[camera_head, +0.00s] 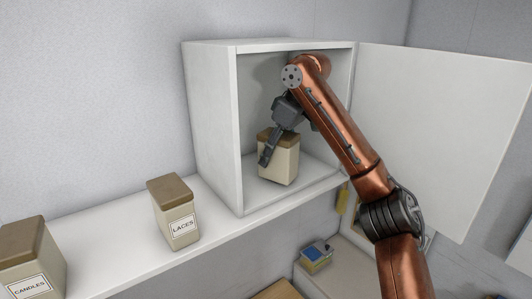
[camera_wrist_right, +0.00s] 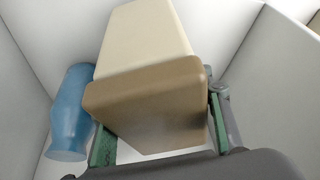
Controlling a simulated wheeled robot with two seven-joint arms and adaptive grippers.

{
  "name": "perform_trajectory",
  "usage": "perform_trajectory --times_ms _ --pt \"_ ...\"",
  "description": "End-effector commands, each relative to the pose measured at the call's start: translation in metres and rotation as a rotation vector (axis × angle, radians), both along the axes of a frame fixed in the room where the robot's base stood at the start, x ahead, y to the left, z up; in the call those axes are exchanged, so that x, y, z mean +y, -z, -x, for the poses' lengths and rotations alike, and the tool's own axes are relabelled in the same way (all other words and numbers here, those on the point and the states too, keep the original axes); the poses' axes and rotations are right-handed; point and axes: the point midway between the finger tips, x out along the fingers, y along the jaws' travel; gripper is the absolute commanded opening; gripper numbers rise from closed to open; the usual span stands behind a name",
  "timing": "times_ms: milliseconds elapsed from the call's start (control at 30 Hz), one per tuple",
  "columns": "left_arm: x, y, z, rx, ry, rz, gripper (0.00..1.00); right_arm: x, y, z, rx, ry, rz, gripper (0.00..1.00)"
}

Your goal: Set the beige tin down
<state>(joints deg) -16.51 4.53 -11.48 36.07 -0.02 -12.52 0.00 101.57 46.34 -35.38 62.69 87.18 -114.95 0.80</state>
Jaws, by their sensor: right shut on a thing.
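The beige tin (camera_head: 279,164) with a brown lid is inside the open white cabinet (camera_head: 213,130), close to its floor. I cannot tell whether its base touches that floor. My right gripper (camera_head: 279,147) reaches in from the right and is shut on the tin near its lid. In the right wrist view the tin (camera_wrist_right: 150,45) sits between the two green-padded fingers (camera_wrist_right: 160,130), slightly tilted in the picture. The tin's front shows no label in the head view. My left gripper is out of view.
A blue bottle-like object (camera_wrist_right: 72,112) stands beside the tin in the wrist view. The cabinet door (camera_head: 445,130) is swung open to the right. On the shelf (camera_head: 110,250) stand a LACES tin (camera_head: 176,215) and a CANDLES tin (camera_head: 32,262), with free room between them.

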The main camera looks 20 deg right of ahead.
Motion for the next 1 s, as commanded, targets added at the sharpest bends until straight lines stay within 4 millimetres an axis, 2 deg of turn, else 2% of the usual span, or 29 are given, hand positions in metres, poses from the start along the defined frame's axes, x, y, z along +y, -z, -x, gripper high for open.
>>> perform_trajectory --times_ms 133,267,633,667,900,1000 --pt "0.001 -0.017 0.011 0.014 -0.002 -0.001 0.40 0.018 -0.005 -0.017 0.000 -0.002 0.000 0.09" --pt "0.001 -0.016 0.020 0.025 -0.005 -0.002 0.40 0.014 0.011 -0.017 -0.002 0.000 0.002 0.09" --pt "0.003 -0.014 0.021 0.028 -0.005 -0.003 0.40 0.015 0.017 -0.016 -0.002 -0.001 0.000 0.09" --pt "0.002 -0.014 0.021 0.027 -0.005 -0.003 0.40 0.015 0.017 -0.016 -0.001 -0.001 0.001 0.49" --pt "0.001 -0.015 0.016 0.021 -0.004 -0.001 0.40 0.015 0.016 -0.016 -0.001 -0.001 0.001 0.65" --pt "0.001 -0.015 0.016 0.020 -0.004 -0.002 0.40 0.015 0.016 -0.016 -0.001 -0.001 0.001 0.65"
